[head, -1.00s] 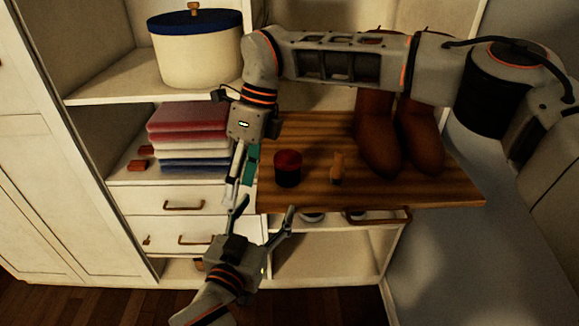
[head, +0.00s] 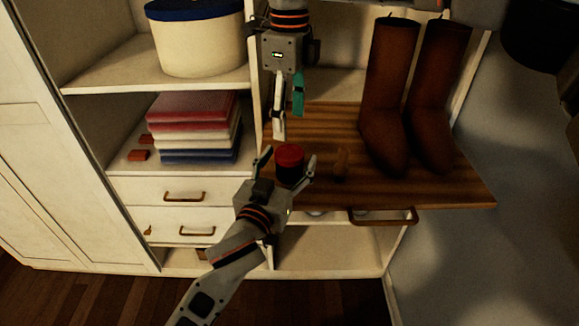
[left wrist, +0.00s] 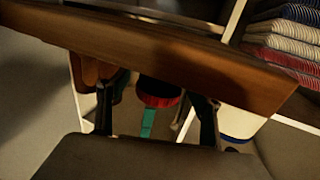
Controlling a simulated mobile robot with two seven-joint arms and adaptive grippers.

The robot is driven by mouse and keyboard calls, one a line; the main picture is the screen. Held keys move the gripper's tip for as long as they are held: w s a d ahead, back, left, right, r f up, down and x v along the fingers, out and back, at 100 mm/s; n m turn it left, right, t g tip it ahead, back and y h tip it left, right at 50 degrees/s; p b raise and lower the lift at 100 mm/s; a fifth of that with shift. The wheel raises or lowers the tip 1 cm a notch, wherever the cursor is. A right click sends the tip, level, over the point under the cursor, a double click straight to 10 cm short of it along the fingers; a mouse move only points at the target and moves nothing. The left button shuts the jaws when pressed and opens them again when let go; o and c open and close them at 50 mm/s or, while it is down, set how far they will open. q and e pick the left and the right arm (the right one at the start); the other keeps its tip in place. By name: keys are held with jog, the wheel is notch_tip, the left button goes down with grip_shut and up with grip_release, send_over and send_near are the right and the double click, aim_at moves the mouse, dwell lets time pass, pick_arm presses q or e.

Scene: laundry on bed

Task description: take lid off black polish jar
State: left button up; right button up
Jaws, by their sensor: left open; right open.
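The polish jar (head: 290,176) has a dark body and a red lid (head: 289,154), and stands upright on the wooden board. My left gripper (head: 288,162) is open, with one finger on each side of the jar; contact is not clear. In the left wrist view the scene looks upside down, and the jar's red lid (left wrist: 160,101) shows between the fingers of my left gripper (left wrist: 156,120). My right gripper (head: 287,115), with one pale and one teal finger, is open and empty, pointing down above and behind the jar. Its teal finger also shows in the wrist view.
A small brown wooden object (head: 341,164) lies right of the jar. Tall brown boots (head: 385,100) stand at the board's (head: 430,187) right. Folded cloths (head: 195,125) are stacked on the left shelf, below a white round box (head: 200,48). The board's front middle is clear.

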pick_arm(q)
jog(key=shift+w+d, duration=0.15)
jog(key=shift+w, duration=0.2)
